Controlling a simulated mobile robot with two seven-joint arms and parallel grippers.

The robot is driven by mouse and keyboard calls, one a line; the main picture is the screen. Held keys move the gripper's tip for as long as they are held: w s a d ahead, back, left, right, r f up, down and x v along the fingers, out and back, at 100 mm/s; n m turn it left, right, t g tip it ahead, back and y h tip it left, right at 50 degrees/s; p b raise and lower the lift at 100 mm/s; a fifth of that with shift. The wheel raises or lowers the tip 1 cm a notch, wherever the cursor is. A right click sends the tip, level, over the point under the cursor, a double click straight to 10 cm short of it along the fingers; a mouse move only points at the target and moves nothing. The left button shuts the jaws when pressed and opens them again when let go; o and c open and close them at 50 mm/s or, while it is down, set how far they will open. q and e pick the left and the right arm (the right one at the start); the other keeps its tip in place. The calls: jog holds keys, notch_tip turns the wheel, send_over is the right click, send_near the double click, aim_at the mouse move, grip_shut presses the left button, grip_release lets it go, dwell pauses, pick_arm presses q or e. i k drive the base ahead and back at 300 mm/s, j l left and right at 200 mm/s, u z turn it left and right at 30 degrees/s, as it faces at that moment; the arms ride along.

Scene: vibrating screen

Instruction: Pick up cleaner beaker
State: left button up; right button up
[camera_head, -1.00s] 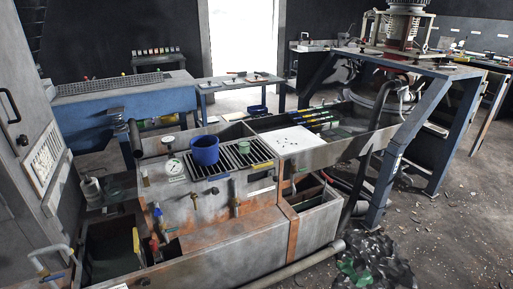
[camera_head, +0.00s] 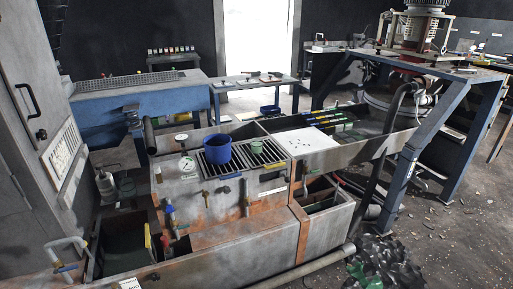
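A dark blue open-topped cup or beaker (camera_head: 218,150) stands upright on the slotted metal grate (camera_head: 240,161) on top of the steel bench unit. A smaller green cup (camera_head: 257,147) stands on the same grate, to its right and apart from it. The frames do not show which one is the cleaner beaker, and I cannot see inside either cup clearly. Neither my left nor my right gripper shows in the head view.
Round gauges (camera_head: 186,164) and a row of valves sit at the grate's left and front. A white perforated plate (camera_head: 305,139) lies right of the grate. A blue steel frame (camera_head: 402,165) stands at the right, a tall grey cabinet (camera_head: 38,130) at the left. A black bag (camera_head: 385,265) lies on the floor.

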aim_at(257, 146)
jog(key=u, duration=0.55)
jog(key=i+l+u, duration=0.25)
jog(key=l+u, duration=0.45)
jog(key=i+l+u, duration=0.15)
jog(key=l, duration=0.35)
jog(key=l+u, duration=0.15)
jog(key=l, duration=0.35)
jog(key=i+l, duration=0.1)
jog(key=l, duration=1.35)
jog(key=i+u, duration=0.05)
jog(key=i, duration=0.05)
